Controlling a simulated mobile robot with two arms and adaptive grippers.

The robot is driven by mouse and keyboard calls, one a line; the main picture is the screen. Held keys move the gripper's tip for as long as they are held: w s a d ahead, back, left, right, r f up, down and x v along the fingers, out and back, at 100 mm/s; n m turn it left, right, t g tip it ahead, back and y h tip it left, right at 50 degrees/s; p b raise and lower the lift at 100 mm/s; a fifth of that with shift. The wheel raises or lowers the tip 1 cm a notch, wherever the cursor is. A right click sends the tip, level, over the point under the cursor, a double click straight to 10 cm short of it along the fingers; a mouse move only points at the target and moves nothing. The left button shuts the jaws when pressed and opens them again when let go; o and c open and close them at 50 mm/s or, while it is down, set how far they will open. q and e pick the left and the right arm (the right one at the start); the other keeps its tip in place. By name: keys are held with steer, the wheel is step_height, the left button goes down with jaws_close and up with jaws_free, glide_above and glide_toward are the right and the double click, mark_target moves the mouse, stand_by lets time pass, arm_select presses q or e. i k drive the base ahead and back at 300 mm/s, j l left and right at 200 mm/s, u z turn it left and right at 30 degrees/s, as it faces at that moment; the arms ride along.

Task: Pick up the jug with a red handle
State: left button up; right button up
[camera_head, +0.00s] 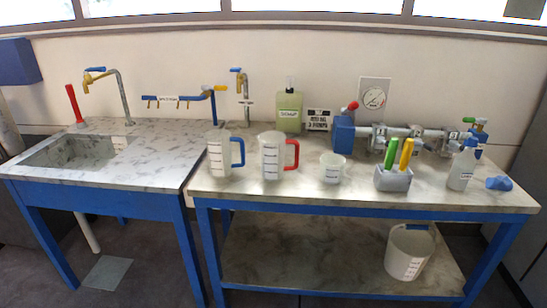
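The jug with a red handle (270,157) stands upright on the right-hand table, near its front left part. It is a clear, whitish measuring jug with dark markings, and its red handle (292,154) points right. A similar jug with a blue handle (219,154) stands close to its left, with its handle pointing towards the red-handled jug. Neither of my grippers shows in the head view, and nothing holds the jug.
A small white beaker (333,168) stands right of the jug. A grey holder (393,179) with green and yellow handles, a white bottle (461,168) and pipework (400,135) are further right. A green soap bottle (289,112) stands behind. A bucket (407,254) sits on the lower shelf.

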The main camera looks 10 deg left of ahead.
mark_target(272, 144)
steer(key=i+j+z, duration=0.1)
steer(key=j+z, duration=0.15)
steer(key=z, duration=0.25)
steer(key=j+z, duration=0.3)
steer(key=z, duration=0.2)
steer(key=j+z, duration=0.35)
steer(key=z, duration=0.15)
steer(key=i+j, duration=0.05)
